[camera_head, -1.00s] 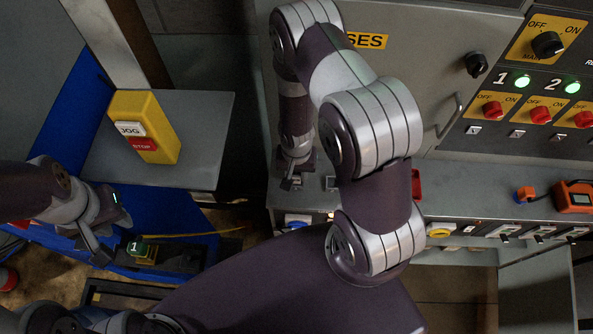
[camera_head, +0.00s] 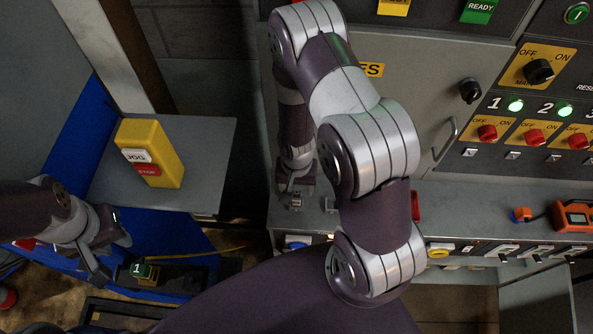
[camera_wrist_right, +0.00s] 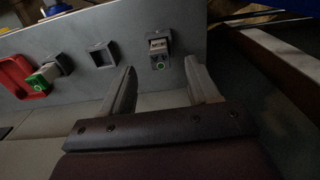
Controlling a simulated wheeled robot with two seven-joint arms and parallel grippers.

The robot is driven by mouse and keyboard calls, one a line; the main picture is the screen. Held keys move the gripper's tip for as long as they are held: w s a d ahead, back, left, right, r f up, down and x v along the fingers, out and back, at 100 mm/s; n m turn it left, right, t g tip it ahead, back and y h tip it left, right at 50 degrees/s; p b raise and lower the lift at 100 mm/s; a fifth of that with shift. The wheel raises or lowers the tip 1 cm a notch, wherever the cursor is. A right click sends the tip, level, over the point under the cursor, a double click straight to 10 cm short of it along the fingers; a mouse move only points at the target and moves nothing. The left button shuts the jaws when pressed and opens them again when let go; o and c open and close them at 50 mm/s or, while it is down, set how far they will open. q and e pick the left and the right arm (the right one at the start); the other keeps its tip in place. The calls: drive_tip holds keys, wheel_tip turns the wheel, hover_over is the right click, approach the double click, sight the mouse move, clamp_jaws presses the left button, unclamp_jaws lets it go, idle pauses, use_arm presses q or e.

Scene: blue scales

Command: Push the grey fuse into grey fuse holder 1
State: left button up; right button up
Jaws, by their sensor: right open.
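My right gripper (camera_wrist_right: 160,72) is open in the right wrist view, with nothing between its fingers. How deep the fuse sits is hard to tell. In the head view, my right gripper (camera_head: 295,187) is just above this holder and fuse (camera_head: 296,202) on the grey console, and its fingers are small there. My left gripper (camera_head: 110,255) is at the left; its finger opening is unclear.
An empty grey holder (camera_wrist_right: 101,55) stands beside it. Further left are a green-and-white fuse (camera_wrist_right: 40,80) and a red part (camera_wrist_right: 15,78). A yellow JOG/STOP box (camera_head: 152,155) stands on a grey shelf. An orange device (camera_head: 572,216) lies on the console at right.

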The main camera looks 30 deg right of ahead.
use_arm(q)
drive_tip(key=shift+r+p, duration=1.45)
drive_tip(key=shift+r, duration=0.5)
use_arm(e)
wheel_tip(320, 180, up, 7)
drive_tip(key=shift+r, duration=0.1)
